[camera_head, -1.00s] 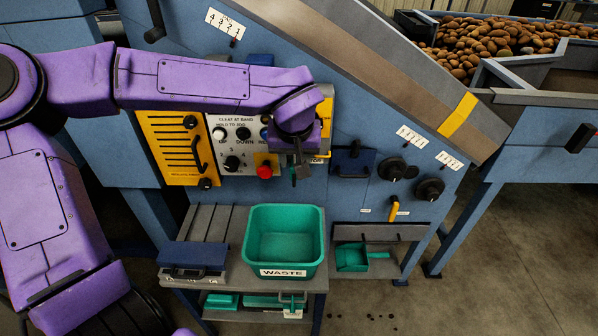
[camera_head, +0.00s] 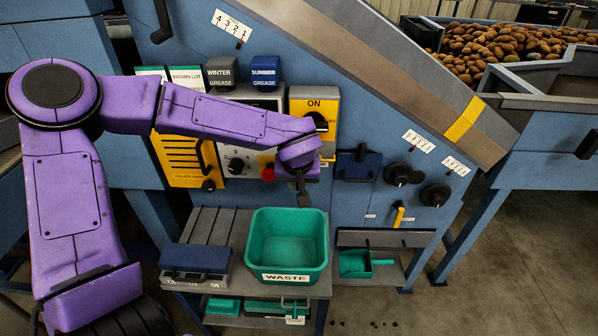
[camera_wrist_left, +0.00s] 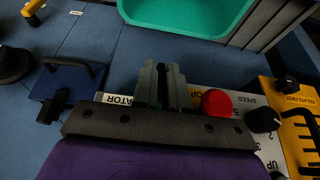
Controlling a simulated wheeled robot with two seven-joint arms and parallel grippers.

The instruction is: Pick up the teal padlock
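The teal padlock (camera_head: 296,307) seems to be the small teal piece with a grey shackle and white tag, low on the shelf under the waste bin. It is small and partly shaded there; I cannot make it out in the left wrist view. My left gripper (camera_head: 304,196) hangs in front of the control panel, above the bin's far edge and well above the padlock. In the left wrist view its two grey fingers (camera_wrist_left: 163,85) stand close together with a narrow dark gap, holding nothing I can make out. My right gripper is not in view.
The teal waste bin (camera_head: 255,240) stands on the upper shelf, beside a blue-topped scale (camera_head: 196,259). A red button (camera_head: 267,171) and the yellow ON switch plate (camera_head: 328,106) are near my left arm. A teal scoop (camera_head: 356,264) lies on the right shelf.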

